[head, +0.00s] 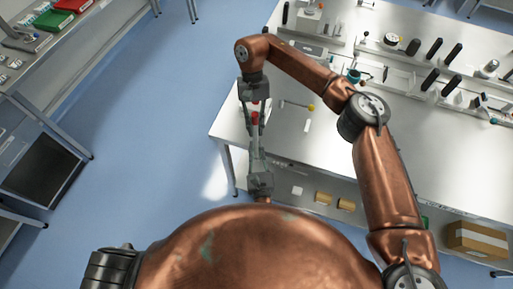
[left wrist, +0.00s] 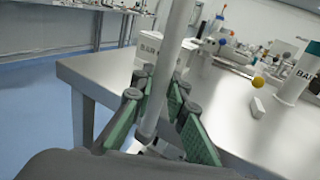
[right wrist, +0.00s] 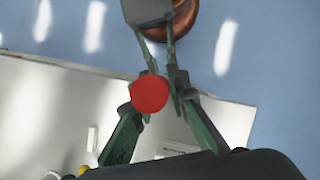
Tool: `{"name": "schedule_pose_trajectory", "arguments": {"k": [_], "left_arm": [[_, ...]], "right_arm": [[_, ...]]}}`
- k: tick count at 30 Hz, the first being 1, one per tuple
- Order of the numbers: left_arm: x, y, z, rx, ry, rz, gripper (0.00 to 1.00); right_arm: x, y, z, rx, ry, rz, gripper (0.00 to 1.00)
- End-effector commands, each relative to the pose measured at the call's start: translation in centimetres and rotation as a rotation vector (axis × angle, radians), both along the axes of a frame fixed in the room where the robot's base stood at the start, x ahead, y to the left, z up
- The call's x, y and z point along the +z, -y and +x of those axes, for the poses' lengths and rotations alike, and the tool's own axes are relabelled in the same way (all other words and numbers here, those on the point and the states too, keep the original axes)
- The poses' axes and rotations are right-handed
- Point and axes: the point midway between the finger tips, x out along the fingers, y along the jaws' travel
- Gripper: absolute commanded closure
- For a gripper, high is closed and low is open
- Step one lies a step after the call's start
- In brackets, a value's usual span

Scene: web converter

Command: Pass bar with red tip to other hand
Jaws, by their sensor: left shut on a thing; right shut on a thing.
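The bar (left wrist: 168,65) is a pale grey rod with a red tip (head: 255,118). It stands between my two grippers, over the left front corner of the workbench. My left gripper (head: 257,148) is below and shut on the bar's grey shaft; its green-padded fingers (left wrist: 160,95) sit on both sides of it in the left wrist view. My right gripper (head: 256,116) comes from the far side and is shut on the bar near its red end. The right wrist view shows the red tip (right wrist: 150,94) end-on between its fingers, hiding most of the shaft.
The steel workbench (head: 230,122) has a yellow-ended rod (head: 311,107) and a small white block (head: 306,126) close by. Racks with black-handled tools stand further right. Small tan boxes (head: 323,198) sit on the lower shelf. Blue floor is clear on the left.

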Motion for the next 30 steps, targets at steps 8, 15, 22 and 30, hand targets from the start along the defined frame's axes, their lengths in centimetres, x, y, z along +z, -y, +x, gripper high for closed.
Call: {"name": "schedule_pose_trajectory", "arguments": {"k": [8, 15, 22, 30], "left_arm": [[0.1, 0.4, -0.1, -0.009, 0.002, -0.001, 1.00], [0.1, 0.4, 0.0, -0.008, 0.002, 0.000, 1.00], [0.1, 0.3, 0.0, -0.006, 0.002, 0.000, 1.00], [0.1, 0.2, 0.0, -0.005, 0.001, 0.000, 1.00]], "right_arm": [[0.1, -0.4, -0.1, 0.002, 0.001, 0.010, 0.85], [0.1, -0.3, 0.0, 0.002, 0.001, 0.009, 0.68], [0.1, -0.2, 0.0, 0.002, 0.001, 0.006, 0.65], [1.6, -0.3, 0.7, -0.001, 0.003, 0.005, 0.65]]}}
